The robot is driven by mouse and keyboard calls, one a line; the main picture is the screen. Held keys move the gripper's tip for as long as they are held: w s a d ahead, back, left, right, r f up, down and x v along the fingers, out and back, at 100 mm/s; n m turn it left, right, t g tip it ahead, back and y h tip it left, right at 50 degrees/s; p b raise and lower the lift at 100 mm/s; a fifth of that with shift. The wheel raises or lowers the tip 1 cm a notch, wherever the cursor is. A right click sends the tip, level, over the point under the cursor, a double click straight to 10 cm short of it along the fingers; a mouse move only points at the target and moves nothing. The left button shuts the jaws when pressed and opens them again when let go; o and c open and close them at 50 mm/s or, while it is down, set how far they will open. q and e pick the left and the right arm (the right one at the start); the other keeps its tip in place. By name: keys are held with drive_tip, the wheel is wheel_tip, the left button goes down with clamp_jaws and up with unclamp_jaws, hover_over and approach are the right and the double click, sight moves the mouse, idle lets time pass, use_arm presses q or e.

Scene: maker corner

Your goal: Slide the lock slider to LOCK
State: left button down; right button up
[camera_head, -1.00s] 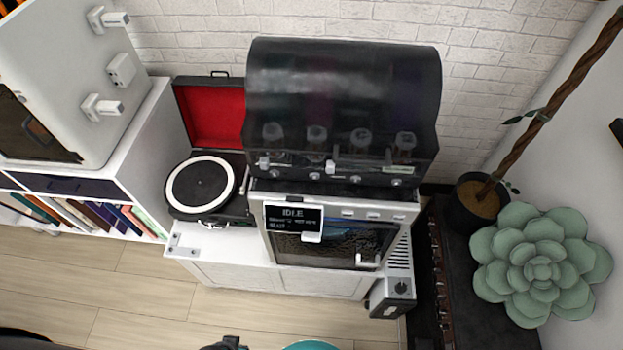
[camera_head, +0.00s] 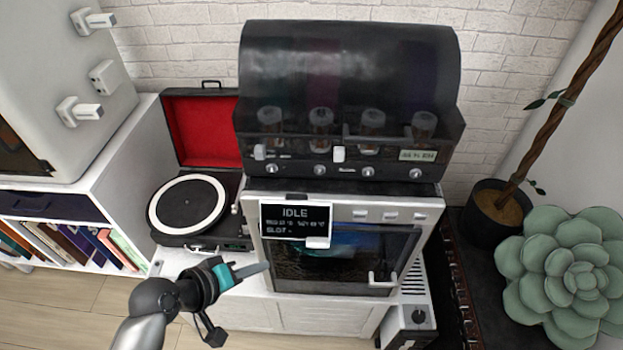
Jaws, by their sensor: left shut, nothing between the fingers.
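A machine with a dark smoky cover (camera_head: 350,65) stands on top of a white-fronted unit. Small white tabs sit on its front edge: a left tab (camera_head: 259,152) and a middle tab (camera_head: 338,154). Another white tab (camera_head: 318,242) sits at the lower edge of the IDLE screen (camera_head: 295,222). No LOCK lettering is readable, so I cannot tell which tab is the lock slider. My left gripper (camera_head: 262,268) is shut and empty, in front of the lower left of the white unit, below the screen. My right gripper is out of view.
A record player (camera_head: 187,206) with a red-lined open lid stands left of the machine. A white shelf with books (camera_head: 70,245) is further left. A succulent (camera_head: 572,262) and a potted trunk (camera_head: 497,212) stand right. A door handle (camera_head: 382,280) sticks out from the white unit.

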sight(334, 150)
use_arm(q)
drive_tip(key=w+r+n+t+h+b, duration=0.1)
drive_tip(key=w+r+n+t+h, duration=0.1)
drive_tip(key=r, duration=0.7)
drive_tip(key=w+r+n+t+h+b, duration=0.1)
drive_tip(key=r+n+t+h+b, duration=0.1)
drive_tip(key=r, duration=0.8)
drive_tip(key=t+h, duration=0.1)
drive_tip(key=h, duration=0.1)
drive_tip(key=shift+w+h, duration=0.3)
drive_tip(key=shift+w, duration=0.1)
drive_tip(key=shift+r, duration=0.1)
drive_tip(key=x, duration=0.9)
drive_tip(key=shift+w+d, duration=0.1)
drive_tip(key=shift+w, duration=0.05)
drive_tip(key=d, duration=0.3)
drive_tip(key=shift+w+d, duration=0.2)
drive_tip(key=shift+d, duration=0.55)
drive_tip(key=shift+p, duration=0.3)
